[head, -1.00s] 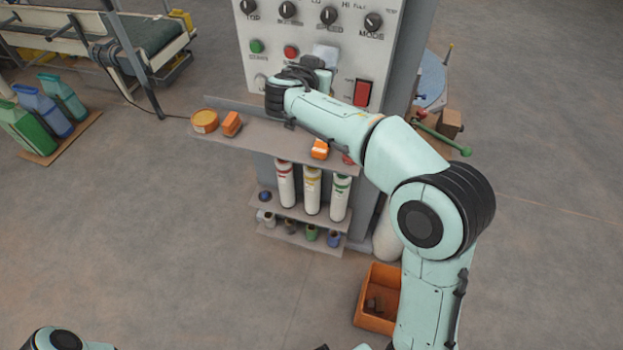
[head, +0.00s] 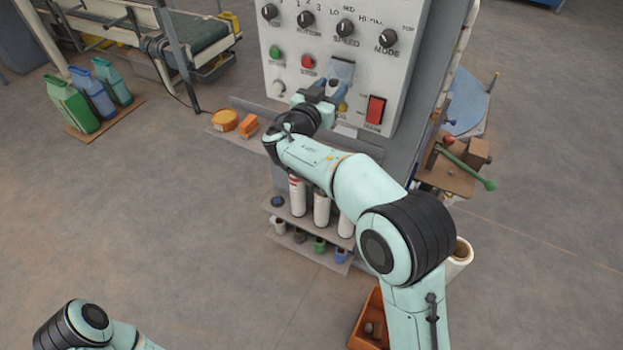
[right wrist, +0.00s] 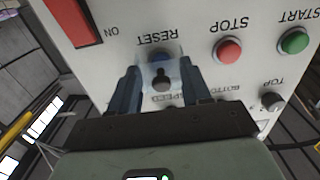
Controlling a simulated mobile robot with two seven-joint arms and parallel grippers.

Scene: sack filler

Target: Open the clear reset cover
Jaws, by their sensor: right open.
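In the head view the cover (head: 342,69) is a pale patch right of the red button. My right gripper (right wrist: 160,78) is open, with one finger on each side of the cover; I cannot tell whether they touch it. The gripper also shows in the head view (head: 332,90). My left gripper is out of view.
The white control panel (head: 292,55) carries a green button (head: 275,52), a red stop button (head: 308,63), several black knobs and a red switch (head: 375,110) close to the right of my gripper.

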